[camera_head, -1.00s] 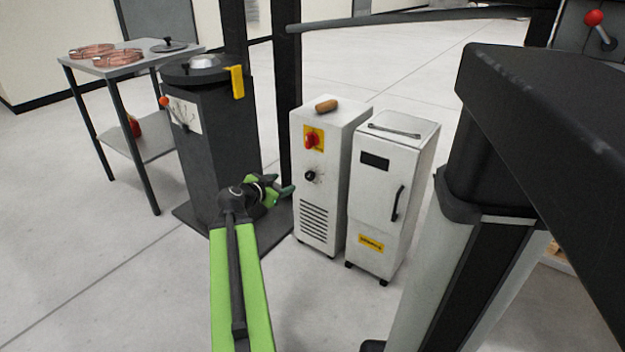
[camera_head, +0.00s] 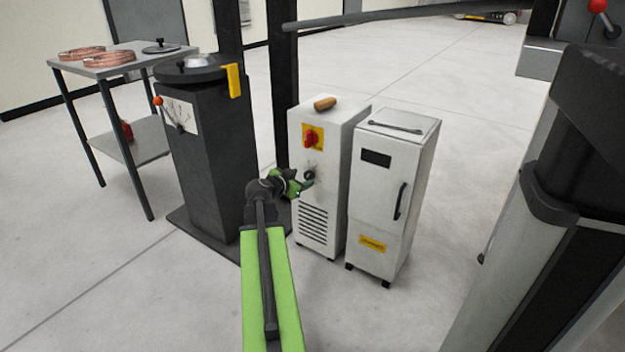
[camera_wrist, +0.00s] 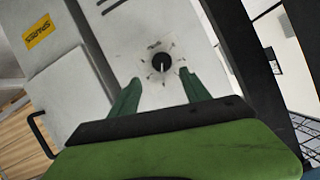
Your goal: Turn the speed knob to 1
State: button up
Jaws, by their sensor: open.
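A round black knob (camera_head: 309,174) with scale marks around it sits on the front of the left white cabinet (camera_head: 348,150). In the wrist view the knob (camera_wrist: 161,62) has a white pointer line, angled toward the bottom and slightly right of the picture. The scale figures are too small to read. My gripper (camera_head: 305,185) is in front of the knob and partly overlaps it in the head view. In the wrist view my gripper (camera_wrist: 161,77) is open, with one green finger on each side below the knob and nothing between them. I cannot tell whether it touches.
A red switch on a yellow plate (camera_head: 321,131) is above the knob. A wooden-handled item (camera_head: 325,103) lies on the cabinet top. A second white cabinet (camera_head: 385,215) stands close on the right. A dark pedestal (camera_head: 212,150) with a red-ball lever stands left. A table (camera_head: 120,65) holds copper coils.

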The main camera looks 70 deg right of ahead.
aim_at(308, 175)
jog(key=x, duration=0.2)
jog(key=b+x, duration=0.1)
jog(key=x, duration=0.1)
jog(key=b+x, duration=0.1)
jog(key=x, duration=0.1)
jog(key=shift+w+d+f, duration=0.2)
jog(key=shift+d, duration=0.15)
